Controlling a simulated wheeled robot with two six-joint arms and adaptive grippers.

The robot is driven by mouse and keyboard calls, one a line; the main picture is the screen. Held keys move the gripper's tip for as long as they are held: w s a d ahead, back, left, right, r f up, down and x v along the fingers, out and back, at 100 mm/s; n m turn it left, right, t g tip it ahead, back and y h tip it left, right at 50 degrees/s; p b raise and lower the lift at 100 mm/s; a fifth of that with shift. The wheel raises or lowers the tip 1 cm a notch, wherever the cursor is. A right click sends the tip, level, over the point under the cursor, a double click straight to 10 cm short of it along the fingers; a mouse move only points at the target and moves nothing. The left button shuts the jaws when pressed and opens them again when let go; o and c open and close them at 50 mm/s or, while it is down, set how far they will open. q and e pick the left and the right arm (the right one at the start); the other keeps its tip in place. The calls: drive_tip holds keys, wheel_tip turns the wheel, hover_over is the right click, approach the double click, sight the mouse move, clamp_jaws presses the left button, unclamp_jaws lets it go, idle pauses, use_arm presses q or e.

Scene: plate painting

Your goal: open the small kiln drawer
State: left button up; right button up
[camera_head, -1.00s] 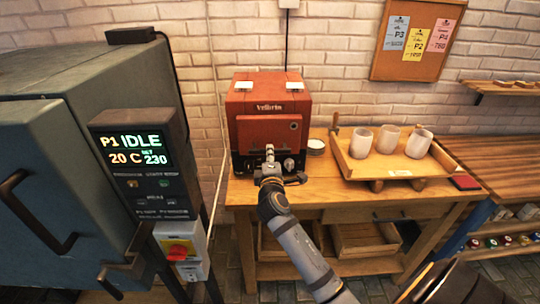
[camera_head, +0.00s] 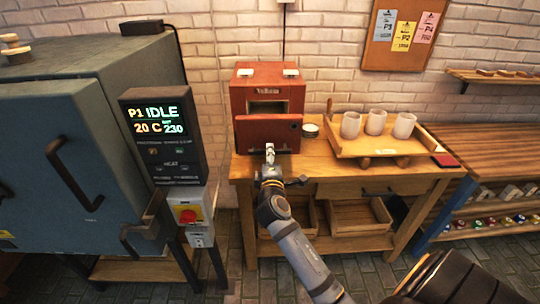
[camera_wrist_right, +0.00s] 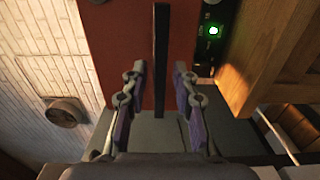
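The small red kiln (camera_head: 268,78) stands on the wooden table in the head view. Its drawer front (camera_head: 285,133) stands out from the body, and a dark opening (camera_head: 267,107) shows above it. My right gripper (camera_head: 269,150) is low at the drawer front. In the right wrist view, my right gripper (camera_wrist_right: 160,75) has its two fingers apart, on either side of a dark bar (camera_wrist_right: 161,45) along the red front (camera_wrist_right: 107,45). Gaps show between bar and fingers. My left gripper is not in view.
A wooden tray (camera_head: 343,145) with three cups stands on the table (camera_head: 330,172) to the right. A small white stack (camera_head: 310,130) sits beside the kiln. A large grey kiln (camera_head: 60,130) with a control panel (camera_head: 163,135) fills the left.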

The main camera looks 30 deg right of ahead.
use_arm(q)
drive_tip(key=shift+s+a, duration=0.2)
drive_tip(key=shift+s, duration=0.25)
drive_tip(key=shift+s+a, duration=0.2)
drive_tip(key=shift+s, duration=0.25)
use_arm(e)
drive_tip(key=v, duration=0.7)
drive_tip(key=shift+s+a, duration=0.15)
